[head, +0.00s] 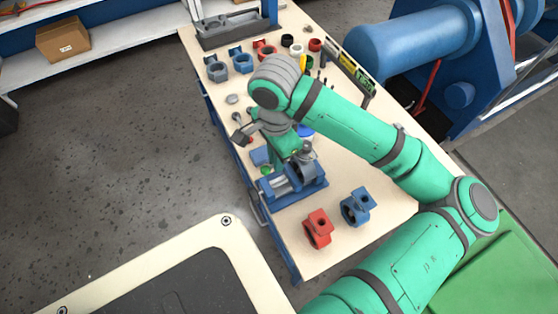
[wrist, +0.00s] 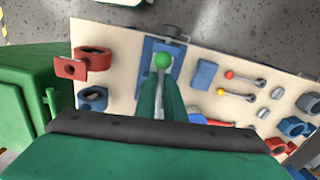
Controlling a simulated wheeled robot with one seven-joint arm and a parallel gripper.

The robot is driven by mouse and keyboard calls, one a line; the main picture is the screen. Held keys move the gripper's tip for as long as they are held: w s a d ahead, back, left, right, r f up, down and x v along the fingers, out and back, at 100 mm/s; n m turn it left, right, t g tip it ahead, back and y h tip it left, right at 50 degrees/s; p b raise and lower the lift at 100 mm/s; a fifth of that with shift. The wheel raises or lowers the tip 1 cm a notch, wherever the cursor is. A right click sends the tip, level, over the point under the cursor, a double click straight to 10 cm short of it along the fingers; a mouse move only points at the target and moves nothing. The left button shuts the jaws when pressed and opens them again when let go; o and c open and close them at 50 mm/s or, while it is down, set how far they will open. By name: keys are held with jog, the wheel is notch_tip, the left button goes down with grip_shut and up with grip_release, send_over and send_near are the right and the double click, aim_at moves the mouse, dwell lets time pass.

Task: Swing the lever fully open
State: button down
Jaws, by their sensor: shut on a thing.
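A butterfly valve (head: 303,172) is held in a blue vise (head: 290,190) near the front left edge of the workbench. Its lever ends in a green ball knob (head: 266,170), which also shows in the wrist view (wrist: 162,60). My gripper (head: 280,155) reaches down over the vise. In the wrist view my gripper's two green fingers (wrist: 162,84) lie on either side of the lever, just behind the knob, and are shut on it. The fingers and arm hide part of the lever and the valve body.
A red valve body (head: 318,228) and a blue valve body (head: 355,206) stand on the bench nearby. A blue block (wrist: 204,73) and loose levers with red (wrist: 230,74) and orange (wrist: 221,91) knobs lie beside the vise. More valve parts crowd the far end.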

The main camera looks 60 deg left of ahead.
jog(key=shift+w+a+m, duration=0.2)
jog(key=shift+a+m, duration=1.3)
jog(key=shift+m, duration=0.4)
jog(key=shift+w+a+m, duration=0.1)
jog(key=shift+a+m, duration=0.15)
jog(key=shift+m, duration=0.05)
jog(key=c, duration=1.7)
grip_release()
jog(key=shift+c, duration=0.2)
notch_tip(320, 180, up, 7)
